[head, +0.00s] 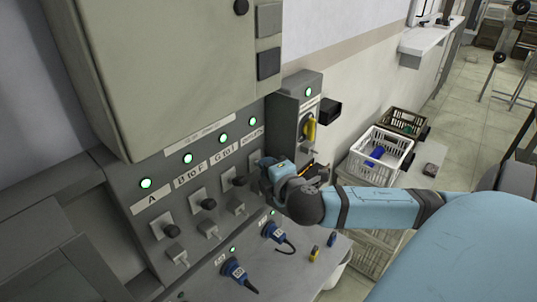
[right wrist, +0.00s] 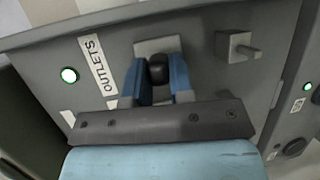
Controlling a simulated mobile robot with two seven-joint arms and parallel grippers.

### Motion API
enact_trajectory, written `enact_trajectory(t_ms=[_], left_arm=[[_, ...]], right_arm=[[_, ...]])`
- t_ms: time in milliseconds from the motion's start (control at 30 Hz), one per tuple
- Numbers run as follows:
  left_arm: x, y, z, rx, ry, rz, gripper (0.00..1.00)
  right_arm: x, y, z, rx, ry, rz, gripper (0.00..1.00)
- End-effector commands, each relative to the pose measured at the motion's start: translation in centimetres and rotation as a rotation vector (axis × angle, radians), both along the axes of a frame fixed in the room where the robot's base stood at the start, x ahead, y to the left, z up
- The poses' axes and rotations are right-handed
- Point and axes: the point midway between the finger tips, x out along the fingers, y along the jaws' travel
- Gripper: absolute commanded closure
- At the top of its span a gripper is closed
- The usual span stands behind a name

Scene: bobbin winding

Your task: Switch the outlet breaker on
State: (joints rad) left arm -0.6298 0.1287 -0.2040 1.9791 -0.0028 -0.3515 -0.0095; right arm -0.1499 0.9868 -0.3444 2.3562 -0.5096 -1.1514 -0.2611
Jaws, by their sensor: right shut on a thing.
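The outlet breaker's black knob (right wrist: 157,68) stands on a light plate in the right wrist view, beside the "OUTLETS" label (right wrist: 97,64). My right gripper (right wrist: 158,82) has one blue finger on each side of this knob and is shut on it. In the head view my right gripper (head: 274,174) is at the right end of the row of breakers and hides the outlet breaker. The outlet lamp (right wrist: 68,75) glows green; it also shows in the head view (head: 252,122). My left gripper is not in view.
Other black-knobbed breakers (head: 208,204) stand left of my gripper, under lit green lamps. A yellow rotary handle (head: 310,130) is on a box to the right. Blue plugs (head: 234,270) are below. A white crate (head: 381,155) stands farther right.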

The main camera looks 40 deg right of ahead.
Motion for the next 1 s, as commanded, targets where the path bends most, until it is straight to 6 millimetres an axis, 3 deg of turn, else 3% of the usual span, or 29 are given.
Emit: enact_trajectory(t_ms=[500,1000], left_arm=[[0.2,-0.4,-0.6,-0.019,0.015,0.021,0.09],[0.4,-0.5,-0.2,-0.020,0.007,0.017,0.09]], right_arm=[[0.5,0.0,1.4,-0.026,0.296,0.000,1.00],[0.5,0.0,1.5,-0.031,0.339,-0.001,1.00]])
